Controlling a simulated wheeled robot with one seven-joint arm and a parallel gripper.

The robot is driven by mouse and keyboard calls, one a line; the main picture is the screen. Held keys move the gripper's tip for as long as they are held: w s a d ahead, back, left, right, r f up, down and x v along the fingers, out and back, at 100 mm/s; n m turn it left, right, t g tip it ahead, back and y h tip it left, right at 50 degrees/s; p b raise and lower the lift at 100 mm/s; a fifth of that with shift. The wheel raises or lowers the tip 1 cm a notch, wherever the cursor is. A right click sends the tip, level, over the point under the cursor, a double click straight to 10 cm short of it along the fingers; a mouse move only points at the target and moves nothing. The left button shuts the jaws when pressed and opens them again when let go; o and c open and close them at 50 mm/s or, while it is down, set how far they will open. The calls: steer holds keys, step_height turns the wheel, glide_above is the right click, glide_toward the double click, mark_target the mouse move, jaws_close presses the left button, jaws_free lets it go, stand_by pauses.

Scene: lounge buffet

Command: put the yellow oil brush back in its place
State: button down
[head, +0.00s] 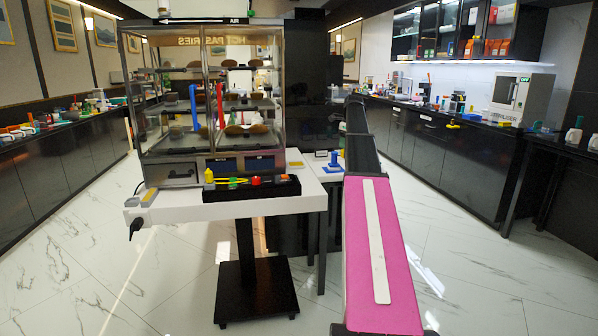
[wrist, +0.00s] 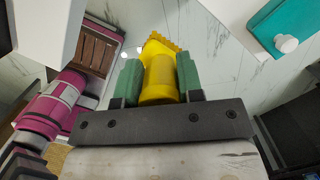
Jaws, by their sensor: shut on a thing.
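In the wrist view my gripper (wrist: 160,78) has its two green fingers closed on the sides of a yellow piece with a toothed far end, the yellow oil brush (wrist: 158,65). The brush points away from the palm, and pale marbled floor shows beyond it. Its lower end is hidden by the gripper's dark bar. In the head view I cannot make out the gripper or the held brush; my arm reaches away toward the middle. The brush's place is not clear to me in these frames.
A glass pastry cabinet (head: 215,90) stands on a white table (head: 225,209), with a black tray (head: 283,188) of small coloured items in front. A dark counter (head: 440,115) with several items runs along the right. A teal object (wrist: 275,22) with a white knob shows in the wrist view. Marble floor (head: 470,270) is clear.

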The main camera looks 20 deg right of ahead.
steer(key=w+a, duration=0.2)
steer(key=a, duration=1.7)
steer(key=shift+w+a+f, duration=0.1)
steer(key=shift+a+f, duration=0.05)
steer(key=shift+f, duration=1.05)
steer(key=shift+s+a+f, duration=0.1)
steer(key=shift+a+f, duration=0.1)
steer(key=shift+f, duration=0.95)
steer(key=shift+w+a+f, duration=0.1)
steer(key=shift+a+f, duration=0.05)
steer(key=shift+f, duration=1.05)
steer(key=c, duration=0.8)
jaws_free()
steer(key=shift+o, duration=0.2)
